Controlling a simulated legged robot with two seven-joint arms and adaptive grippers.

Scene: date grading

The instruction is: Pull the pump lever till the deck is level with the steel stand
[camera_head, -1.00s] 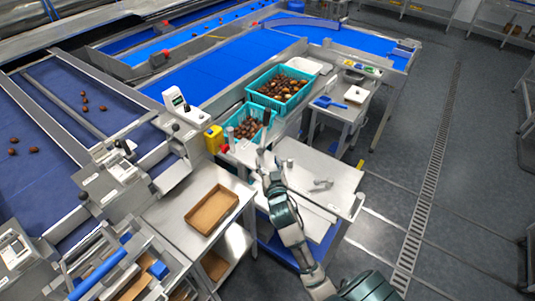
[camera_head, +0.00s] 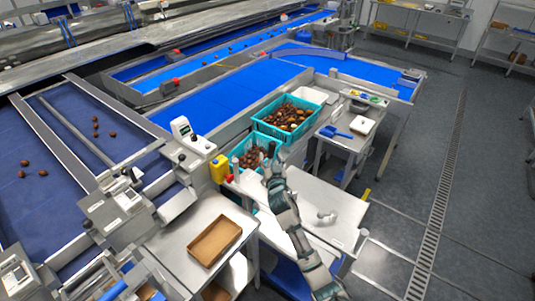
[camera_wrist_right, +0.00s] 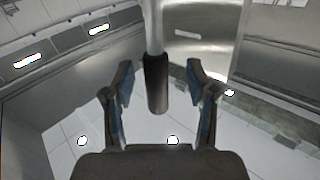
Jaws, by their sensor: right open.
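The pump lever's black grip (camera_wrist_right: 156,85) hangs from a pale rod in the right wrist view. My right gripper (camera_wrist_right: 160,72) has its two fingers apart, one on each side of the grip, with visible gaps. In the head view my right gripper (camera_head: 269,160) is in front of the teal crates, and I cannot make out the lever there. A pale flat top (camera_head: 300,228), which looks like the deck, lies beside and below my right forearm, with blue parts under it. A steel top (camera_head: 338,198) adjoins it; I cannot tell their height difference. My left gripper is not in view.
Two teal crates of dates (camera_head: 300,103) stand behind my gripper. A yellow container (camera_head: 220,168) is left of it. A table with a brown tray (camera_head: 215,241) is at front left. A small stand with a blue scoop (camera_head: 336,132) is behind right. The floor at right is clear.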

